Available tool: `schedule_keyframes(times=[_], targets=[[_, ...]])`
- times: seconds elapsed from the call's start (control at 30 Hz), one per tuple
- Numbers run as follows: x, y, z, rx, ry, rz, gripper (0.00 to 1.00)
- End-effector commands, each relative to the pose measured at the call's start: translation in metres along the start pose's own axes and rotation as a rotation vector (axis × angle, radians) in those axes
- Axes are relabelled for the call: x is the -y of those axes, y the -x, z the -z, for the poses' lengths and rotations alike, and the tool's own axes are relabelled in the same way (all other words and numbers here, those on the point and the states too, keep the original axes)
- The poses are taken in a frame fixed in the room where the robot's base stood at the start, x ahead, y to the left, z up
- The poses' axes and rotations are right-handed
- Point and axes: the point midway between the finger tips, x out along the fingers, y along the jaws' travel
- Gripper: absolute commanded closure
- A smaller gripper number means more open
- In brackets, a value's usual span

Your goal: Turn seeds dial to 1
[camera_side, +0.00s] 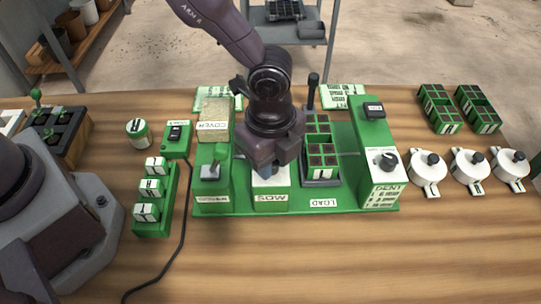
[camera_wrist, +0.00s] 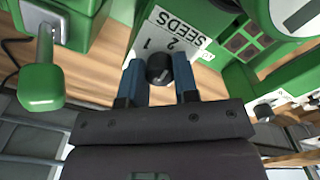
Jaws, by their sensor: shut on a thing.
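The seeds dial is a black round knob (camera_wrist: 159,68) on a white face (camera_wrist: 178,38) marked SEEDS, with the numerals 1 and 2 in the wrist view. My gripper (camera_wrist: 158,76) has its blue fingers on either side of the knob, shut on it. Which numeral the knob points at I cannot tell. In the side view my gripper (camera_side: 273,172) points down over the white-topped block (camera_side: 271,200) lettered SOW on its front. The dial is hidden there behind my gripper and wrist.
A lever (camera_side: 210,171) stands just left of my gripper. White round pieces with black knobs (camera_side: 429,172) stand far right. The front table is clear, except for a black cable.

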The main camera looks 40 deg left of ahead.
Motion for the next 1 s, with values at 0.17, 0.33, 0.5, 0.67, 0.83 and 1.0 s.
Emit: schedule_keyframes(times=[0.17,0.33,0.5,0.67,0.83,1.0], targets=[[0.0002,0.0006,0.0005,0.000,0.137,0.002,0.95],[0.0000,0.0004,0.0005,0.001,0.297,0.002,0.95],[-0.0001,0.0004,0.0004,0.001,0.458,0.002,0.95],[-0.0001,0.0004,0.0004,0.000,0.604,0.002,0.95],[0.0000,0.0005,0.0004,-0.001,0.737,0.002,0.95],[-0.0001,0.0005,0.0007,-0.001,0.837,0.002,0.95]])
